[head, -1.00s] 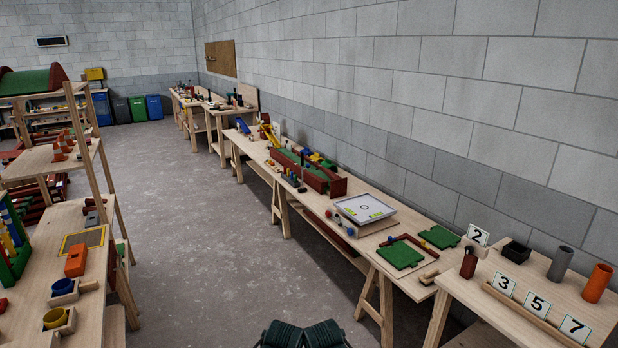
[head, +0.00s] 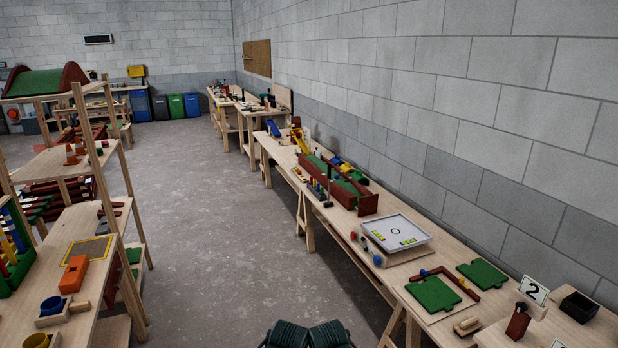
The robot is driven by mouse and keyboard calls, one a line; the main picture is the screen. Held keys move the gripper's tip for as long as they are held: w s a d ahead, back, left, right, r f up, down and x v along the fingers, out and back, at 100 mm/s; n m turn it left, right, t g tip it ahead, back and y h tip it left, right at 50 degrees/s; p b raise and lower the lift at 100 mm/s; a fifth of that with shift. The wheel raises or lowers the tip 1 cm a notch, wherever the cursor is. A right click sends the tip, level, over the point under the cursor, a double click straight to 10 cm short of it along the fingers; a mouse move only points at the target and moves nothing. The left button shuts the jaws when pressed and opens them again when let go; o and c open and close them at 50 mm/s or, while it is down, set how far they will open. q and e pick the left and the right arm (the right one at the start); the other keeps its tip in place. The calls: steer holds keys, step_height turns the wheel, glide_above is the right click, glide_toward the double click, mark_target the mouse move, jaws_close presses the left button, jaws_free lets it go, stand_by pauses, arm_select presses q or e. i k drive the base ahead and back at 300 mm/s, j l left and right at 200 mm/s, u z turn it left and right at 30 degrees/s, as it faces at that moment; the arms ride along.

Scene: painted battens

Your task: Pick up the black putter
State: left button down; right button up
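A thin dark upright stick with a small dark foot (head: 328,192) stands on the long wooden bench (head: 335,235) along the right wall, in front of a dark red box with green inside (head: 368,203). It may be the black putter, but it is too small and far to be sure.
A white tray (head: 422,241), green plates (head: 433,294) and a black box (head: 578,306) stand on the right-hand benches. A shelf table with an orange block (head: 74,274) and a blue cup (head: 52,305) is at left. The grey floor aisle (head: 215,215) between is clear.

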mark_target(330, 203)
steer(key=i+u, duration=0.35)
steer(key=i, duration=1.05)
steer(key=i+l, duration=0.15)
steer(key=i, duration=0.8)
steer(key=i+l+z, duration=0.1)
steer(key=i, duration=0.85)
steer(key=i+l+u, duration=0.35)
steer(key=i+l, duration=0.25)
steer(key=i, duration=0.1)
